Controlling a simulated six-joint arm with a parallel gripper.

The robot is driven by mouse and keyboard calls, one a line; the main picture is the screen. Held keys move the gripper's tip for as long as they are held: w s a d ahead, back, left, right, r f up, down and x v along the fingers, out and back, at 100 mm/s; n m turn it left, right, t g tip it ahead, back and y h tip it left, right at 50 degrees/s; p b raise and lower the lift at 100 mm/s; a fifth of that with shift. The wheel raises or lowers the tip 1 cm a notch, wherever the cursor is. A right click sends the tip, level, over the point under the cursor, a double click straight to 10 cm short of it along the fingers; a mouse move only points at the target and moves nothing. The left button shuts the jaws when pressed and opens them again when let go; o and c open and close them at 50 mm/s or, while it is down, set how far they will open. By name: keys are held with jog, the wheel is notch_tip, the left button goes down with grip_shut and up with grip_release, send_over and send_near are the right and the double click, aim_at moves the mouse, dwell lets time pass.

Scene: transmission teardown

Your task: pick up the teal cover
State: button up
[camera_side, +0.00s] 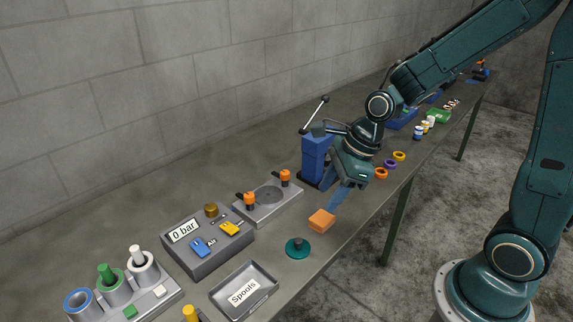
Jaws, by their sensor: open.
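The teal cover (289,252) is a round, flat teal disc with a dark knob standing up from its middle. It lies on the grey bench near the front edge, right of the grey tray. My gripper (337,202) points down over the bench, up and to the right of the cover and apart from it. Its blue fingers are small and partly overlap in this view. They show nothing held between them and are open.
An orange block (321,220) stands between the cover and my gripper. The Spools tray (270,289) is left of the cover. Behind are a gauge box (195,263), a clamp plate (262,216) and a blue press (314,150). Coloured rings (381,173) lie to the right.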

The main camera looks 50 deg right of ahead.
jog(key=shift+w+f+m, duration=0.25)
jog(key=shift+f+m, duration=0.3)
jog(key=shift+m, duration=0.25)
jog(key=shift+a+f, duration=0.1)
send_over(299, 240)
jog(key=s+d, duration=0.2)
jog(key=shift+w+a+f, duration=0.1)
jog(key=shift+f, duration=1.85)
jog(key=shift+w+a+f, duration=0.1)
jog(key=shift+f, duration=1.85)
jog(key=shift+x, duration=2.55)
jog(key=shift+s+a, duration=0.1)
jog(key=shift+s, duration=0.05)
grip_shut()
